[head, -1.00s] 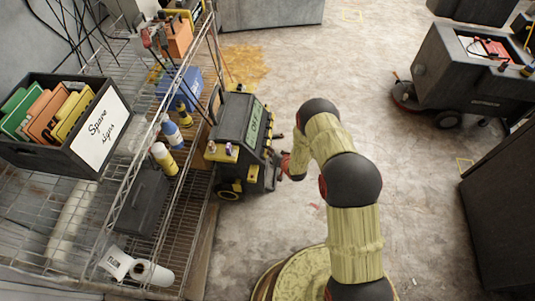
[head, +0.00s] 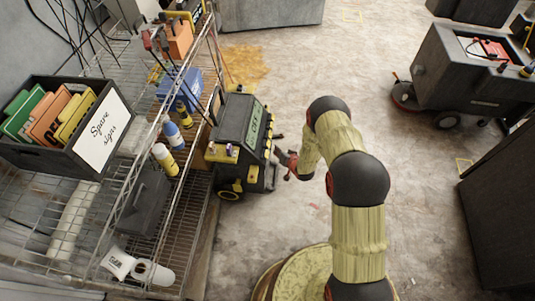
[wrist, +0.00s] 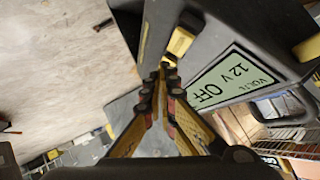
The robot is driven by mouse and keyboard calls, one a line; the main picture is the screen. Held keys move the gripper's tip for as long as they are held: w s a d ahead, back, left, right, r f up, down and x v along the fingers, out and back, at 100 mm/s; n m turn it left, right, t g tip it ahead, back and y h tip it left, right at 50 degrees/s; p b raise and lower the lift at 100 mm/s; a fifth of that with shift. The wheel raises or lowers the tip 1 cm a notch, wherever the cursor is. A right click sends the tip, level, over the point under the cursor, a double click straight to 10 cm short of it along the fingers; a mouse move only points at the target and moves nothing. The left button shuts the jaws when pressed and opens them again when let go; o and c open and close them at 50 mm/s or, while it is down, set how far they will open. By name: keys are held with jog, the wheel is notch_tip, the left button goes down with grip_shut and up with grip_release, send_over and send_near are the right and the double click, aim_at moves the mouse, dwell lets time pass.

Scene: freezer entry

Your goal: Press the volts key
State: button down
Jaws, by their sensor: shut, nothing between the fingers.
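The dark wheeled charger (head: 238,118) stands beside the wire shelf. Its green display (wrist: 232,78) reads "VOLTS 12 V OFF" in the wrist view and also shows in the head view (head: 254,122). My gripper (wrist: 168,68) is shut and empty, with its fingertips close to a yellow key (wrist: 181,41) on the charger's edge. I cannot tell whether they touch. Another yellow part (wrist: 308,47) is at the right edge of the wrist view. No label shows which key is volts. In the head view my gripper (head: 281,157) is at the charger's right side.
The wire shelf (head: 190,195) with bottles and a "Spare signs" box (head: 58,155) stands close on the charger's left. A grey floor machine (head: 470,75) is at the upper right.

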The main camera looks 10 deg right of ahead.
jog(key=shift+s+d+r+p, duration=0.2)
jog(key=shift+d+r, duration=0.2)
jog(key=shift+d, duration=0.2)
jog(key=shift+s+d+r+p, duration=0.2)
jog(key=shift+d+r, duration=0.2)
jog(key=shift+d, duration=0.2)
jog(key=s+d+f+n+g+h, duration=0.1)
jog(key=s+d+f+g+h, duration=0.15)
jog(key=s+f+g, duration=0.45)
jog(key=s+d+r+g, duration=0.1)
jog(key=s+d+r, duration=0.25)
jog(key=s, duration=0.55)
jog(key=s+a+r+t, duration=0.1)
jog(key=s+r, duration=0.7)
jog(key=r, duration=1.2)
jog(key=s+a+r+n+t, duration=0.1)
jog(key=s+a+r, duration=0.3)
jog(key=r, duration=1.7)
jog(key=s+a+r+n, duration=0.1)
jog(key=s+a+r, duration=0.1)
jog(key=s+r, duration=1)
notch_tip(320, 180, up, 9)
jog(key=shift+s+a+f+t+h, duration=0.15)
jog(key=shift+s+a+t+h, duration=0.05)
jog(key=shift+t+h, duration=0.2)
